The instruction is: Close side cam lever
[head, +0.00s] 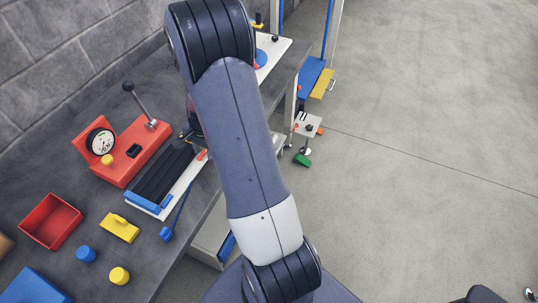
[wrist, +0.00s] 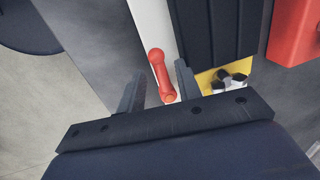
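The side cam lever is a red-orange handle with a rounded knob. In the wrist view the lever (wrist: 156,66) lies on the white edge of the feed base, beside the dark rails (wrist: 213,28). In the head view a small orange part, seemingly the same lever (head: 203,154), shows beside my arm. My gripper (wrist: 161,72) is open, with one finger on each side of the lever. A gap shows on both sides, and contact cannot be told. In the head view my arm hides most of the gripper.
A red block with a dial gauge (head: 100,141) and upright black-knobbed handle stands behind the rails. A yellow plate with dark knobs (wrist: 232,82) is close right of my gripper. A red bin (head: 52,222) and blue and yellow parts lie at the bench's left. Open floor lies right.

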